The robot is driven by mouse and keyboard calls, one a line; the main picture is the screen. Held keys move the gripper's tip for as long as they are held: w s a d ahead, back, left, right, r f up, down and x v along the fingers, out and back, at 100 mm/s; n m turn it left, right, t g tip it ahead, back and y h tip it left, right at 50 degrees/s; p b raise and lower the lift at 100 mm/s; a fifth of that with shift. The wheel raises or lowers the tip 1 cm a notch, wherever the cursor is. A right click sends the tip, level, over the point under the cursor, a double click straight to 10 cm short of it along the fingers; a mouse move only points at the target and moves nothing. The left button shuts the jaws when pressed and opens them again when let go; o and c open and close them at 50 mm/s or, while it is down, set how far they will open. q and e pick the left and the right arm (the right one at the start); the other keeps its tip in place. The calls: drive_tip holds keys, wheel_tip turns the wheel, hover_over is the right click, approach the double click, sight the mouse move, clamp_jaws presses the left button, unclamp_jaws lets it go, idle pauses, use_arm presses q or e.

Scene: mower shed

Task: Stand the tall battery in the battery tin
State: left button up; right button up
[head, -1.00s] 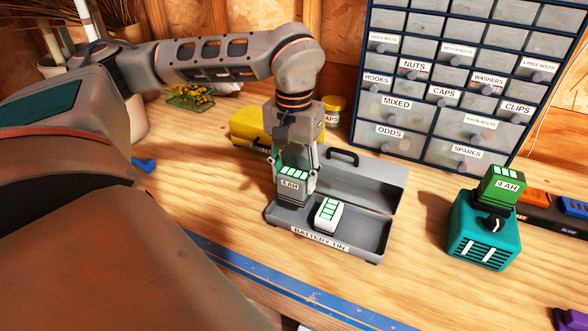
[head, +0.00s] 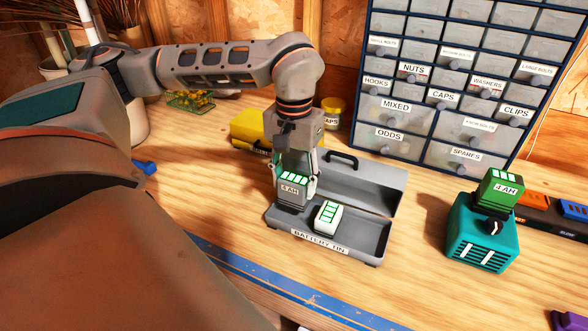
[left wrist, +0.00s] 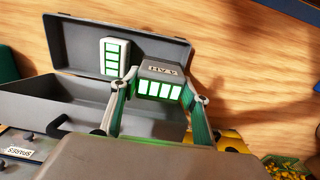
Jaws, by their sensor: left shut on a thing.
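A grey battery (head: 291,198) with a "4 AH" label and a bright green-striped top is upright in my left gripper (head: 297,184). The gripper is shut on its sides; this also shows in the left wrist view, with the battery (left wrist: 160,80) between the fingers. The battery is over the left end of the open grey battery tin (head: 378,240). Whether its base touches the tin floor I cannot tell. A shorter white battery (head: 328,216) with green stripes stands in the tin, just right of it. My right gripper is not in view.
The tin's raised lid (head: 372,183) stands behind. A teal device (head: 481,238) carrying a green "4 AH" battery (head: 501,187) is at right. A yellow case (head: 249,126) is behind my gripper, and a labelled drawer cabinet (head: 440,100) stands at the back. Bench is clear between tin and teal device.

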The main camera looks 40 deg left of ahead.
use_arm(q)
drive_tip(key=shift+f, duration=1.25)
drive_tip(key=shift+f, duration=0.4)
drive_tip(key=o, duration=1.5)
wheel_tip(320, 180, up, 12)
